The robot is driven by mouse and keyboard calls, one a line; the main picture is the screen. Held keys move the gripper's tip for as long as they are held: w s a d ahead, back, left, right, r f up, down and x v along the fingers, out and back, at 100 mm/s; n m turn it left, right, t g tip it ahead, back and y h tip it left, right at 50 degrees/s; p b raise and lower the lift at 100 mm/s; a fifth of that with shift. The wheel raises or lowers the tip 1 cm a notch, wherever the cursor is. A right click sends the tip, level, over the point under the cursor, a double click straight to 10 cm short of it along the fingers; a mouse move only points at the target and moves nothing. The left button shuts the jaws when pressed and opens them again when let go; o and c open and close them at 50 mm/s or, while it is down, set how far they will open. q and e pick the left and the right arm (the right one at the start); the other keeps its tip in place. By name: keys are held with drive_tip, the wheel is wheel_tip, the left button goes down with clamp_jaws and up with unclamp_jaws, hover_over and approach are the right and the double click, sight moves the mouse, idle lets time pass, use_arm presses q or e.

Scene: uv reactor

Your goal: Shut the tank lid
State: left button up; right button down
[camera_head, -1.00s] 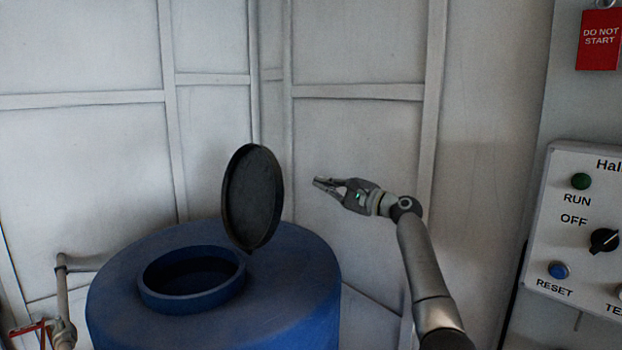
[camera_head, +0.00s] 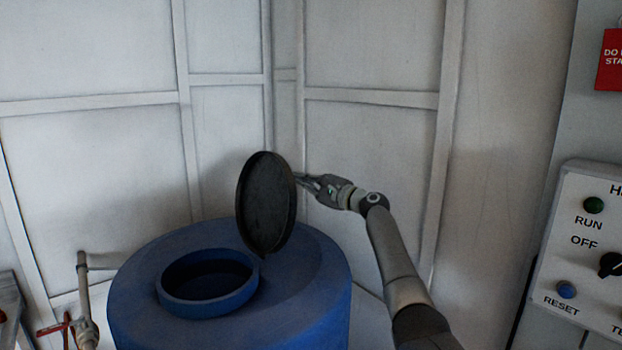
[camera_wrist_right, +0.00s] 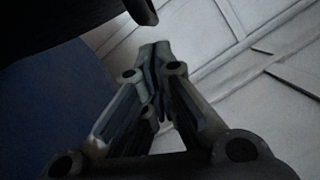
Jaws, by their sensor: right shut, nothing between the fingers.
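The round black tank lid (camera_head: 266,204) stands open, tilted up at the right side of the tank's opening. The blue tank (camera_head: 300,290) has a round raised opening (camera_head: 207,284) that is uncovered. My right gripper (camera_head: 303,180) is shut and empty, with its tips at the lid's right edge on the back side; I cannot tell if they touch. In the right wrist view, the shut fingertips (camera_wrist_right: 155,50) are near a dark shape at the top, likely the lid (camera_wrist_right: 60,22). The blue tank surface (camera_wrist_right: 40,110) shows at left there. My left gripper is not in view.
A control panel (camera_head: 590,255) with buttons and a knob is on the right, below a red sign (camera_head: 610,60). A grey pipe (camera_head: 84,295) with a red handle (camera_head: 55,328) stands left of the tank. Pale panelled walls (camera_head: 370,45) are behind.

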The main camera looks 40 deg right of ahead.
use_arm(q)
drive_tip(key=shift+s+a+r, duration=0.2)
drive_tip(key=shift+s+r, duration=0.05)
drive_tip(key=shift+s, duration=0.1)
use_arm(e)
drive_tip(key=shift+a+r, duration=0.15)
drive_tip(key=shift+a, duration=0.35)
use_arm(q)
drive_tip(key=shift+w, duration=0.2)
